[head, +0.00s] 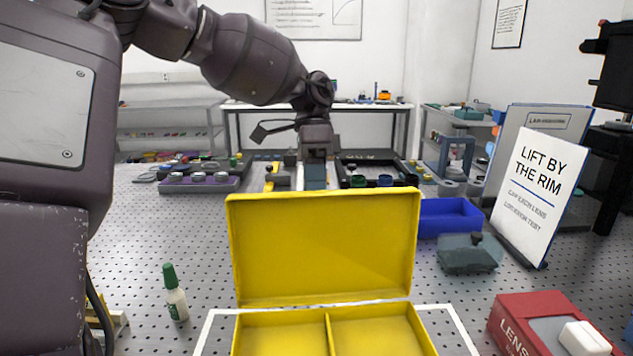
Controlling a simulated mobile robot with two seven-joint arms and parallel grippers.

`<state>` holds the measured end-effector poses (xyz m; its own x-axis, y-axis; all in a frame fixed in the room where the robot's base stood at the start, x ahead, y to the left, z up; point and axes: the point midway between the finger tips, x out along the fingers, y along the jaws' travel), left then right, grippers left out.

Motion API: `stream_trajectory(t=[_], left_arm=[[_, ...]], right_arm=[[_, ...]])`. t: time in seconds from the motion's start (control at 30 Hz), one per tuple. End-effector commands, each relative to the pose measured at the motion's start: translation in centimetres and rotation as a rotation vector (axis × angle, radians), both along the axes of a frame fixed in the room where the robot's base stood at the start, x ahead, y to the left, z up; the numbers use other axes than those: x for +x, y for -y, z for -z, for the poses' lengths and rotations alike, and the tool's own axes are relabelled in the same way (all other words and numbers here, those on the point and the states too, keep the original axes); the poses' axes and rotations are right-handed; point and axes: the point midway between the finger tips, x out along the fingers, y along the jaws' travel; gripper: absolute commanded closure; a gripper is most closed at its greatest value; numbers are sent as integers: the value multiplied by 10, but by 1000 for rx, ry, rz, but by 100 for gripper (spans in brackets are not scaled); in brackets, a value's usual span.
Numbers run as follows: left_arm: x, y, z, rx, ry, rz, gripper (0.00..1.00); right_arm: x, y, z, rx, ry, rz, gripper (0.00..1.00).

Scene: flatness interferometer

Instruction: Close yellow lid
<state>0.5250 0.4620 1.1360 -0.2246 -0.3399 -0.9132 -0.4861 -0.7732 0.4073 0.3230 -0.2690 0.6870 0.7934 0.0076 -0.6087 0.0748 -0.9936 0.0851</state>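A yellow box (327,318) with two compartments stands at the bottom middle, partly cut off by the lower edge. Its yellow lid (322,250) is raised about upright at the box's far side, its inner face towards me. Both visible compartments look empty. My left arm reaches in from the left, and my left gripper (316,172) points down just behind the lid's top edge. The lid hides its fingertips, so I cannot tell whether they are open or touch the lid. My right gripper is not in view.
A red lens box (545,325) lies at the lower right. A blue bin (448,217), a grey block (470,254) and a sign (535,195) stand right. Trays of parts line the back.

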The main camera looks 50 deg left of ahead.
Motion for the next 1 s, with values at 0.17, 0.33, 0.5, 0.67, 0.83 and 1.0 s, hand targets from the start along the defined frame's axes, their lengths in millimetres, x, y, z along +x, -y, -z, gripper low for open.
stream_trajectory(t=[0.17, 0.33, 0.5, 0.67, 0.83, 1.0], left_arm=[[-12, 19, -9, -1, 10, 3, 100], [-16, 26, -8, 0, 9, 2, 100], [-17, 27, -7, 0, 7, 1, 100], [-17, 27, -7, 0, 7, 1, 100], [-17, 26, -8, 0, 7, 1, 100], [-17, 21, -9, 0, 7, 1, 100]], right_arm=[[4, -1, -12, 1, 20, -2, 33], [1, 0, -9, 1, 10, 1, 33], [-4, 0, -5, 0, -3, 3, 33], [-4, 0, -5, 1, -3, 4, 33], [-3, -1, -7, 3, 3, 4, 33], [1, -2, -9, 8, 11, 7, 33]])
